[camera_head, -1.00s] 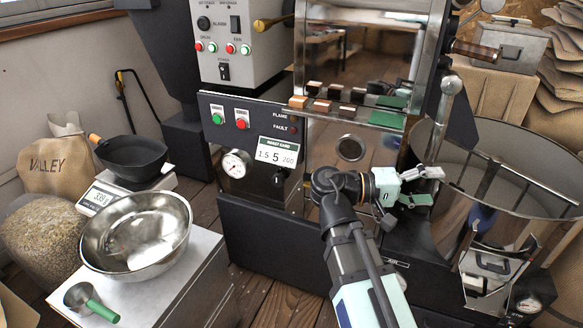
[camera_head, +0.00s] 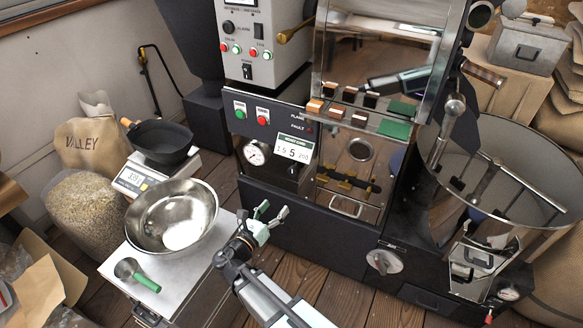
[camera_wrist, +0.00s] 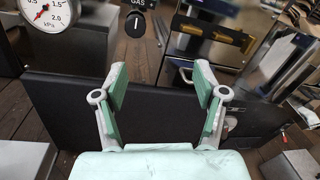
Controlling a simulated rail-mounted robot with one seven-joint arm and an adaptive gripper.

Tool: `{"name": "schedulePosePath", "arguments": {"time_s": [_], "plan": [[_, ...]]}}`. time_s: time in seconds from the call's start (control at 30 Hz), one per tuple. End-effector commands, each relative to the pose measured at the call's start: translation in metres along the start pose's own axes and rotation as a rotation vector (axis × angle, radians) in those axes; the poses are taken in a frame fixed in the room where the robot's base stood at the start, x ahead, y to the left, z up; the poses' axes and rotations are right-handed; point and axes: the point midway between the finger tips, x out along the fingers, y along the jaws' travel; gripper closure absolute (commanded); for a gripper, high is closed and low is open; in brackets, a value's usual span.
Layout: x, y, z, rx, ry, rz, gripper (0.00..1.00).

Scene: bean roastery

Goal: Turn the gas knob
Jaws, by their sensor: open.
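The gas knob (camera_wrist: 135,25) is a round black knob with a white line, under a GAS label at the top of the wrist view. Its line stands nearly upright. In the head view the knob (camera_head: 293,171) is small, below the roast card (camera_head: 294,149) on the roaster's front panel. A white pressure gauge (camera_head: 255,152) sits left of it and also shows in the wrist view (camera_wrist: 50,12). My gripper (camera_head: 271,212) is open and empty, below and in front of the knob, apart from it. Its green-padded fingers (camera_wrist: 160,85) point toward the black roaster base.
A steel bowl (camera_head: 172,216) and green-handled scoop (camera_head: 137,274) stand on the white-topped cabinet (camera_head: 188,272) left of my gripper. A black pan (camera_head: 160,141) is behind. The cooling drum (camera_head: 495,180) is at right. Wooden floor is clear below the roaster.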

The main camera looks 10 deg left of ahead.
Motion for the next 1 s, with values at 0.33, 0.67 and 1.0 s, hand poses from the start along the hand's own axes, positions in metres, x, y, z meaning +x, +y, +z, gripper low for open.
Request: {"name": "schedulePosePath", "arguments": {"time_s": [0.33,0.67,1.0], "plan": [[0.001,0.029,-0.005,-0.456,-0.023,0.12,0.29],[0.026,0.033,-0.005,-0.5,-0.023,0.117,0.29],[0.092,0.04,-0.006,-0.499,-0.022,0.115,0.29]]}}
